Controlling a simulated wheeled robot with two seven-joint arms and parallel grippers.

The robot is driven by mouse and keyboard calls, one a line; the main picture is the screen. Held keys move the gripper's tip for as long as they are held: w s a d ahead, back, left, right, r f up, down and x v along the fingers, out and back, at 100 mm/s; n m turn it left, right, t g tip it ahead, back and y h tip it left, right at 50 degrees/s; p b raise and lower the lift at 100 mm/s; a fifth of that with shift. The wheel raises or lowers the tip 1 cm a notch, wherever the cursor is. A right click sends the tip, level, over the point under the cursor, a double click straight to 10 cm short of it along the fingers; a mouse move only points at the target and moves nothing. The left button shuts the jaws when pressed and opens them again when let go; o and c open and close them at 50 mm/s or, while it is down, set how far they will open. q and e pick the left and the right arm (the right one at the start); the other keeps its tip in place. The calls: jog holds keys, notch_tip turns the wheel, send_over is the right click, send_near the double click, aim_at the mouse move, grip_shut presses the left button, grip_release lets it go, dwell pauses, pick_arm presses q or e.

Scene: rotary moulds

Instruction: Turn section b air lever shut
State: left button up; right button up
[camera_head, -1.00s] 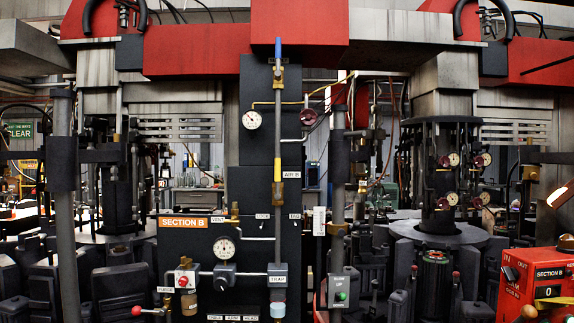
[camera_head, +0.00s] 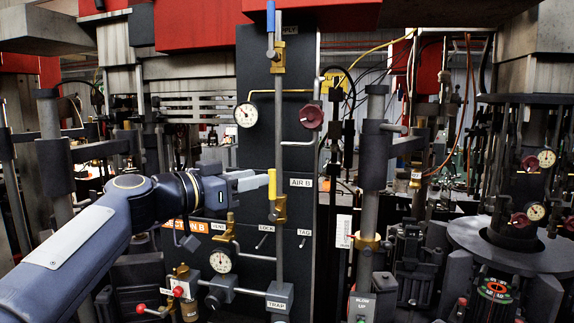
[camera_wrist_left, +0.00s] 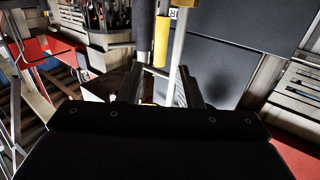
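The section B air lever (camera_head: 272,185) is a yellow handle standing upright along the vertical grey pipe, above a brass valve body (camera_head: 280,210) and beside the AIR B label (camera_head: 301,183). My left gripper (camera_head: 258,181) reaches in from the left at lever height, with its pale fingertips at or just beside the handle; contact cannot be told. In the left wrist view, the yellow handle (camera_wrist_left: 162,42) and the pipe (camera_wrist_left: 178,50) stand ahead, between the two separated fingers (camera_wrist_left: 166,88). The gripper is open. My right gripper is not in view.
A blue-handled lever (camera_head: 271,18) is higher on the same pipe. Below are the orange SECTION B label (camera_head: 185,226), a second gauge (camera_head: 221,260) and a red-knobbed lever (camera_head: 141,309). A grey post (camera_head: 373,160) stands right.

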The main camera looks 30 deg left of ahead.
aim_at(272, 175)
pick_arm(q)
jog(key=shift+p+x, duration=1.1)
jog(key=shift+x, duration=1.85)
grip_shut()
